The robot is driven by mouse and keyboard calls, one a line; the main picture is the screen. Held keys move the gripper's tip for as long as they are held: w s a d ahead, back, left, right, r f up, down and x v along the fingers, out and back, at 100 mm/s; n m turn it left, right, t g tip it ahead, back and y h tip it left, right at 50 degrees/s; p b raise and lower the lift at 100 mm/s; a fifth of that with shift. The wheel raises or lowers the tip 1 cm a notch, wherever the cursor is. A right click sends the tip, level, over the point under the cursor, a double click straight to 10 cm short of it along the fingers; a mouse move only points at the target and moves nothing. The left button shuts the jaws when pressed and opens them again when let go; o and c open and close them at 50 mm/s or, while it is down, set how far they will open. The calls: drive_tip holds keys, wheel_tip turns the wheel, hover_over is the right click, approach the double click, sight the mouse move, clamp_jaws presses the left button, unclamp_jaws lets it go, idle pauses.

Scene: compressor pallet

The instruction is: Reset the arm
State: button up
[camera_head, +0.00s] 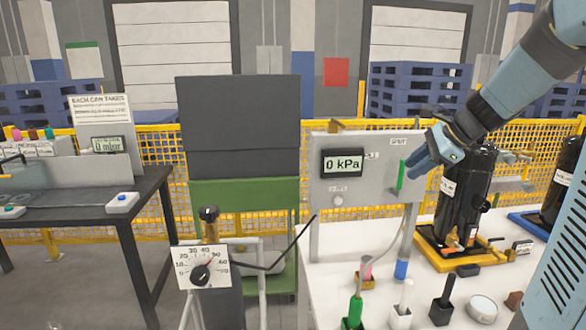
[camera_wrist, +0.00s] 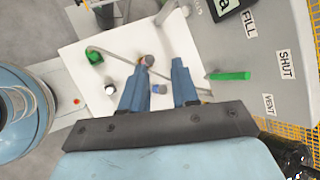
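My arm reaches in from the upper right in the head view, and its blue gripper (camera_head: 420,168) is just right of the green handle (camera_head: 401,176) on the grey gauge panel (camera_head: 325,205). In the wrist view my gripper (camera_wrist: 160,68) has its two blue fingers apart, with nothing held between them. The green handle (camera_wrist: 230,76) lies to the right of the fingers there, apart from them, beside the labels FILL, SHUT and VENT. The panel display (camera_head: 343,163) reads 0 kPa.
A white table (camera_head: 340,285) below holds a green-based fitting (camera_head: 355,312), a blue-capped piece (camera_head: 401,269) and other small parts. A dial (camera_head: 202,268) stands at left. Yellow mesh fencing runs behind.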

drive_tip(key=s+a+f+n+h, duration=0.1)
drive_tip(key=s+a+n+h, duration=0.2)
drive_tip(key=s+n, duration=0.6)
drive_tip(key=s+a+f+n+h, duration=0.1)
drive_tip(key=s+a+n+h, duration=0.1)
drive_tip(key=s+n, duration=0.7)
drive_tip(key=s+a, duration=0.1)
drive_tip(key=s, duration=0.4)
drive_tip(key=shift+s+a+h, duration=0.3)
drive_tip(key=shift+h, duration=0.1)
